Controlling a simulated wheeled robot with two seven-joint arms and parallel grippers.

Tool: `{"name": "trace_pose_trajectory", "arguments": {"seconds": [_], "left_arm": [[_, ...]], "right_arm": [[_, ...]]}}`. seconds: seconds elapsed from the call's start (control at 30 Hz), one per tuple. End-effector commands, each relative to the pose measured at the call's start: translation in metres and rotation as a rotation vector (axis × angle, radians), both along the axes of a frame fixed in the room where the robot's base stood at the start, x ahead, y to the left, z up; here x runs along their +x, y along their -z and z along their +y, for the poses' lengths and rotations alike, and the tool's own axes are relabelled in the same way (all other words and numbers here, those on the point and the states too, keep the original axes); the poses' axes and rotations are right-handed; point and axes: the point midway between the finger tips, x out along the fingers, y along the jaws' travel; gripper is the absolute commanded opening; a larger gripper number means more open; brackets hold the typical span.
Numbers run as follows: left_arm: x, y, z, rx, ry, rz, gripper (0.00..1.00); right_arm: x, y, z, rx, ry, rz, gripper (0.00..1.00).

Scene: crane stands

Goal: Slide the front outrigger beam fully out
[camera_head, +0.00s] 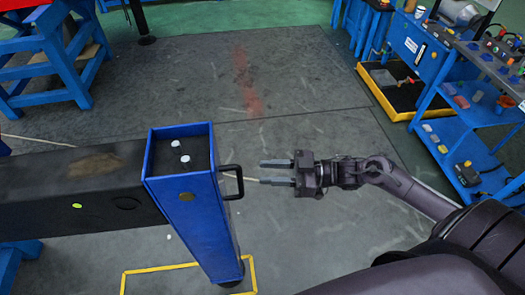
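The dark outrigger beam (50,200) comes in from the left edge and ends in a blue upright leg (207,225) with a foot on the floor. A black loop handle (231,182) sticks out from the right face of the leg. My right gripper (261,172) is to the right of the handle with its fingers pointing left at it. The fingers are apart with an empty gap between them, and a short space separates the fingertips from the handle. My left gripper is not in view.
A yellow outline (124,283) is marked on the floor around the leg's foot. Blue trestles (55,55) stand at the upper left. A yellow-edged tray (378,90) and a blue shelf (470,115) with small items stand at the right. The floor between is clear.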

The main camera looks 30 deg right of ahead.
Motion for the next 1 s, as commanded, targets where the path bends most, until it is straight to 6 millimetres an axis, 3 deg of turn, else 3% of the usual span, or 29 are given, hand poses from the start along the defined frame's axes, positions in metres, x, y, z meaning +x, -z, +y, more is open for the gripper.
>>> {"name": "trace_pose_trajectory", "arguments": {"seconds": [0.1, 0.3, 0.43, 0.57, 0.8, 0.93, 1.0], "left_arm": [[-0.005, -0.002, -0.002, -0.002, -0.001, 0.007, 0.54], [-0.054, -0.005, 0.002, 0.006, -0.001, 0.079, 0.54], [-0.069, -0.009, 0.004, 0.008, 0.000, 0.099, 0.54], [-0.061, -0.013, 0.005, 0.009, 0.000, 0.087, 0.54], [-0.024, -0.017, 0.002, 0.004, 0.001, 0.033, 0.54], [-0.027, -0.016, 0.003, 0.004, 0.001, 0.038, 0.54], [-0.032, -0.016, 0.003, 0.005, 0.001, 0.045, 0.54]], "right_arm": [[0.001, -0.003, 0.012, 0.003, -0.012, -0.001, 0.33], [0.015, -0.005, 0.038, 0.004, -0.010, -0.003, 0.33], [0.024, -0.005, 0.056, 0.004, -0.011, -0.002, 0.33], [0.031, -0.004, 0.069, 0.004, -0.009, -0.002, 0.33], [0.034, -0.001, 0.076, 0.000, -0.010, 0.000, 0.33], [0.034, -0.001, 0.075, 0.000, -0.010, 0.000, 0.33], [0.034, -0.001, 0.075, 0.000, -0.010, 0.000, 0.25]]}}
